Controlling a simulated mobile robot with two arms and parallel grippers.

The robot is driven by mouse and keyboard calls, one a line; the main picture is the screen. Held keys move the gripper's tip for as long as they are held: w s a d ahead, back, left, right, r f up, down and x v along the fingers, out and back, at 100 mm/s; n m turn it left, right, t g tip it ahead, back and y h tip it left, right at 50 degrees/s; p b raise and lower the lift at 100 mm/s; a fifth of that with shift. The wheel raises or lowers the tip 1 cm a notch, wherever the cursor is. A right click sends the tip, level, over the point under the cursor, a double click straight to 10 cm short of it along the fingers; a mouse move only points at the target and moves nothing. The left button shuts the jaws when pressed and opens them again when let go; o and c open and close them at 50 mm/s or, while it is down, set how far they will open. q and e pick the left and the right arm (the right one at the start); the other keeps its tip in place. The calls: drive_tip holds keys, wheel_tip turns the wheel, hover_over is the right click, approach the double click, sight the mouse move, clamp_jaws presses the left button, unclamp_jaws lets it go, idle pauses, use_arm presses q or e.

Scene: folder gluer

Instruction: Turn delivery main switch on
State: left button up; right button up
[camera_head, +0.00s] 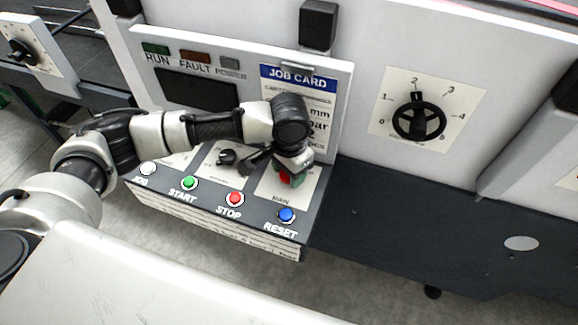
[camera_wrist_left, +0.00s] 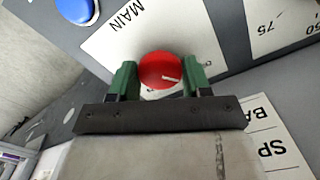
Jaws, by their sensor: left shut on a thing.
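The main switch (camera_wrist_left: 160,71) is a round red knob with a short white mark, on a white plate labelled MAIN in the left wrist view. My left gripper (camera_wrist_left: 161,80) has its green fingers on both sides of the knob and is shut on it. In the head view the left gripper (camera_head: 291,178) reaches down to the sloped control panel (camera_head: 225,205), and a bit of the red knob (camera_head: 284,179) shows between its fingers. Part of the plate's print is hidden behind the gripper. My right gripper is not in view.
Along the panel's front edge are a white JOG button (camera_head: 148,168), green START (camera_head: 190,183), red STOP (camera_head: 235,199) and blue RESET (camera_head: 287,215). A black knob (camera_head: 227,157) sits left of my gripper. A job card (camera_head: 305,80) hangs behind; a numbered dial (camera_head: 418,119) is at right.

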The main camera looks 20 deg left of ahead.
use_arm(q)
drive_tip(key=m+p, duration=0.3)
drive_tip(key=shift+r, duration=0.3)
drive_tip(key=m+p, duration=0.3)
drive_tip(key=m, duration=0.2)
drive_tip(key=shift+f, duration=0.1)
drive_tip(key=m+p, duration=0.2)
drive_tip(key=m, duration=0.6)
drive_tip(key=shift+f+m, duration=0.15)
drive_tip(key=shift+m, duration=0.15)
drive_tip(key=o, duration=0.9)
